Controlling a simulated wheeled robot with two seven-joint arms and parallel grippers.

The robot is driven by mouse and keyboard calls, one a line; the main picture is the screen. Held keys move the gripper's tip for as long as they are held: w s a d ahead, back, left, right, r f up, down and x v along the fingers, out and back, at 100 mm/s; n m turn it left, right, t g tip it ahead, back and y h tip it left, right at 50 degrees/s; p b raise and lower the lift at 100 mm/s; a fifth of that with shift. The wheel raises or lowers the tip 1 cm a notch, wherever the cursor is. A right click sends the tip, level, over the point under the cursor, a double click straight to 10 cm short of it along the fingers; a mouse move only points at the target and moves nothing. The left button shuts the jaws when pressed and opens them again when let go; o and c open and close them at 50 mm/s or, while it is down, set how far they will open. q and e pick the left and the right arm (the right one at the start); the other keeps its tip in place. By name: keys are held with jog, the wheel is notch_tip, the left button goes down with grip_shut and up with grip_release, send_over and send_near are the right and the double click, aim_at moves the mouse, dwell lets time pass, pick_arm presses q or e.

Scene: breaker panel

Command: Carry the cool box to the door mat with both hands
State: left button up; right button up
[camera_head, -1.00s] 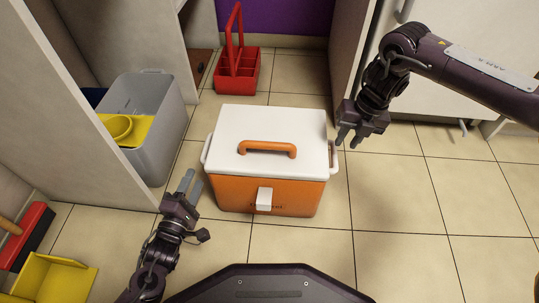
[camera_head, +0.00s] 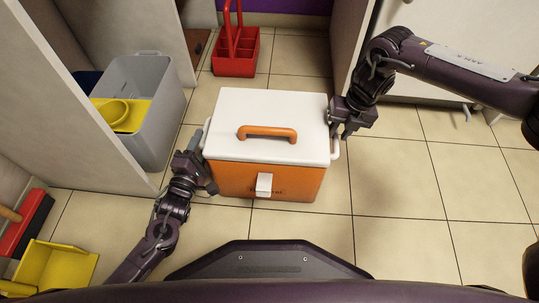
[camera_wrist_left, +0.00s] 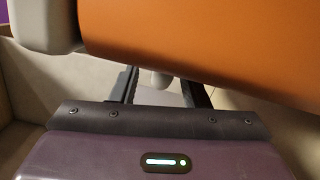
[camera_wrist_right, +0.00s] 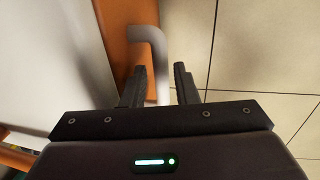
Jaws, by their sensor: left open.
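The cool box (camera_head: 230,178), orange with a white lid and an orange top handle (camera_head: 267,132), stands on the tiled floor. It has a pale carrying handle on each side. My left gripper (camera_head: 203,168) is low at the box's left side; in the left wrist view its open fingers (camera_wrist_left: 163,90) have a pale piece, likely the left handle's end, between them. My right gripper (camera_head: 340,132) is at the right side; in the right wrist view the right handle (camera_wrist_right: 155,55) runs between its parted fingers (camera_wrist_right: 160,80). I see no door mat.
A grey bin (camera_head: 155,135) with yellow things stands to the left beside a cabinet panel (camera_head: 75,110). A red carrier (camera_head: 236,60) is behind the box. A yellow dustpan (camera_head: 60,270) and red brush (camera_head: 25,225) lie at front left. The floor to the right is clear.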

pick_arm(q)
jog(key=shift+x, duration=0.95)
pick_arm(e)
jog(key=shift+a+f, duration=0.2)
jog(key=shift+f, duration=0.7)
pick_arm(q)
jog(key=c, duration=0.4)
pick_arm(e)
jog(key=c, duration=0.5)
pick_arm(q)
grip_shut()
pick_arm(e)
grip_shut()
